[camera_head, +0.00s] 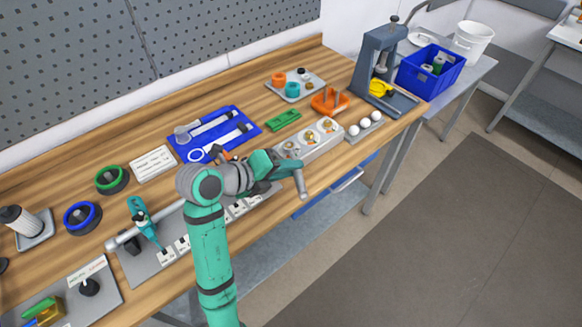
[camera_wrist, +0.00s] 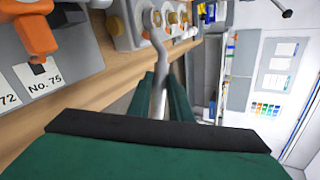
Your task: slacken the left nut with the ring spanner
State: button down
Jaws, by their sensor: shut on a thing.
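My gripper (camera_wrist: 161,85) is shut on the grey ring spanner (camera_wrist: 158,55), whose shaft runs up from between the green fingers in the wrist view. The spanner's ring end is at the grey nut block (camera_wrist: 125,28), over or right beside the nearest brass nut (camera_wrist: 157,18). I cannot tell whether the ring is seated around it. More brass nuts (camera_wrist: 172,18) stand farther along the block. In the head view, the nut block (camera_head: 322,150) sits near the bench's front edge, with my gripper (camera_head: 290,170) at its near left side. The spanner (camera_head: 301,186) shows partly there.
A green block (camera_head: 283,120), an orange holder (camera_head: 330,100) and a rack of white balls (camera_head: 365,125) stand close to the nut block. A blue mat (camera_head: 240,116) lies behind my arm. A grey press (camera_head: 378,62) stands at the right. Open floor lies in front.

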jog(key=shift+w+a+r+m, duration=0.1)
jog(key=shift+a+m, duration=0.2)
jog(key=shift+a, duration=0.1)
jog(key=shift+d+r+g, duration=0.1)
jog(key=shift+r+g, duration=0.2)
jog(key=shift+r, duration=0.9)
dwell(2.1)
notch_tip(320, 180, up, 3)
jog(key=shift+f, duration=0.1)
dwell(0.4)
